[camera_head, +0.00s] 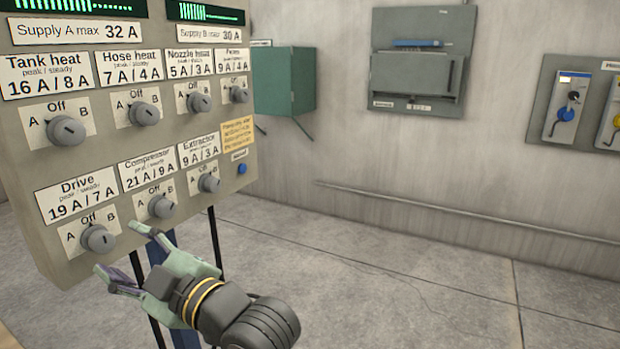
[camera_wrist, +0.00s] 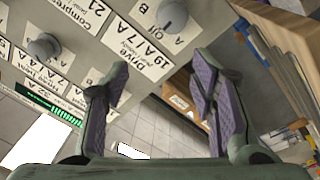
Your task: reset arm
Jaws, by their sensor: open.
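My gripper (camera_head: 122,252) is open and empty, just in front of the lower edge of a grey control panel (camera_head: 200,230). Its fingertips are near the Drive knob (camera_head: 99,239) and below the Compressor knob (camera_head: 161,206); I see no grip on either. In the wrist view my gripper (camera_wrist: 160,85) has its two purple-padded fingers spread wide. The Drive knob (camera_wrist: 172,16) shows beyond the fingers at the top, with the Drive label (camera_wrist: 143,48) beside it. Another knob (camera_wrist: 44,46) shows at the left.
A green box (camera_head: 284,82) and a grey wall cabinet (camera_head: 415,80) are on the back wall. A panel with blue and yellow handles (camera_head: 590,105) is at the right. The floor (camera_head: 420,290) right of my arm is clear. Shelving (camera_wrist: 290,60) stands at the right in the wrist view.

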